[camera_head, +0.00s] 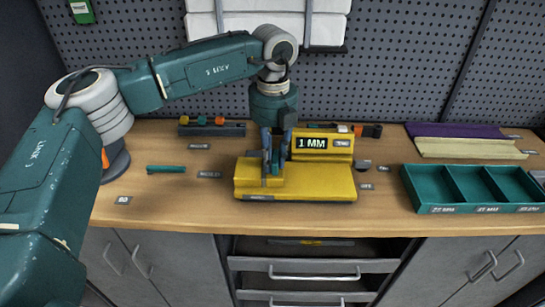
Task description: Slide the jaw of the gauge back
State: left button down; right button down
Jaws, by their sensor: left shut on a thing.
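The gauge (310,184) is a yellow block on the workbench, with an upright yellow back part carrying a display (312,143) that reads "1 MM". My left gripper (274,168) points down over the left part of the gauge. My right gripper is not in view.
A teal tray (430,209) with three compartments stands at the right. Purple and pale strips (470,147) lie behind it. A short teal bar (166,169) lies left of the gauge. A dark rack with coloured knobs (212,130) stands at the back. The bench's front left is mostly clear.

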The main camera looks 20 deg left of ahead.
pick_arm(q)
jog(key=w+d, duration=0.1)
jog(key=d, duration=0.2)
jog(key=w+d, duration=0.1)
jog(key=d, duration=0.2)
jog(key=w+d, duration=0.1)
jog(key=d, duration=0.3)
jog(key=shift+r, duration=0.1)
jog(key=shift+a, duration=0.1)
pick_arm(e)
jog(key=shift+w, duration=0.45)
pick_arm(q)
jog(key=c, duration=1.7)
grip_release()
jog(key=shift+o, duration=0.8)
jog(key=shift+d, duration=0.2)
